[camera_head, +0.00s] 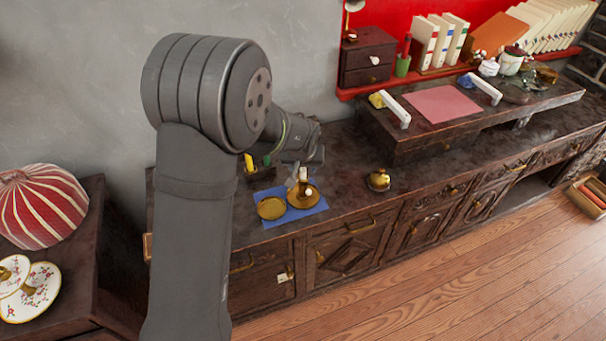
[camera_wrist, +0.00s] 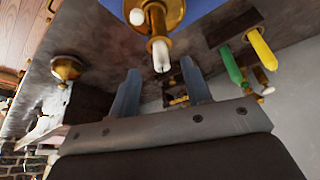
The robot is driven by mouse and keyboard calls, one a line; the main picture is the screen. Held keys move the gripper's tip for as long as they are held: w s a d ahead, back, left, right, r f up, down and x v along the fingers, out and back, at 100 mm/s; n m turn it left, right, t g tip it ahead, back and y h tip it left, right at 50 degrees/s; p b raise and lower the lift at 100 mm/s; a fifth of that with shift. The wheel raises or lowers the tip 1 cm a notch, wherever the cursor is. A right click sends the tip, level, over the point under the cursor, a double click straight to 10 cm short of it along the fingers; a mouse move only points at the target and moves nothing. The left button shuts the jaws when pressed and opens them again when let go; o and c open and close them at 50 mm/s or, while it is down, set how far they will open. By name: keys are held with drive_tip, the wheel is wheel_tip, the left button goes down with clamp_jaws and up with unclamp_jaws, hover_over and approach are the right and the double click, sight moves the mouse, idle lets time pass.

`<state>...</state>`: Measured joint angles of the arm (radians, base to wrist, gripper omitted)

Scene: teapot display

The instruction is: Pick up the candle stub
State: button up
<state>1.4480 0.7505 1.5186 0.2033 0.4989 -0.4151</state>
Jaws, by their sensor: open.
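The candle stub (camera_head: 303,173) is a short white piece upright in a brass candlestick (camera_head: 301,197). The candlestick stands on a blue mat (camera_head: 287,217) on the dark wooden cabinet. In the wrist view the candle stub (camera_wrist: 161,57) sticks out of the candlestick's brass cup, and the candlestick (camera_wrist: 172,12) is cut off by the top edge. My gripper (camera_wrist: 161,86) is open, and the stub appears between the lines of its two fingers, ahead of the tips. I see no contact.
A small brass pot (camera_head: 378,181) stands to the right. Green (camera_wrist: 231,66) and yellow (camera_wrist: 262,48) sticks stand near the wall. A raised shelf (camera_head: 470,118) holds several items. The cabinet top around the brass pot is bare.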

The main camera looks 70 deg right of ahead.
sight(303, 169)
drive_tip(key=x, duration=0.4)
drive_tip(key=shift+w+d+f, duration=0.2)
drive_tip(key=shift+d, duration=0.3)
clamp_jaws()
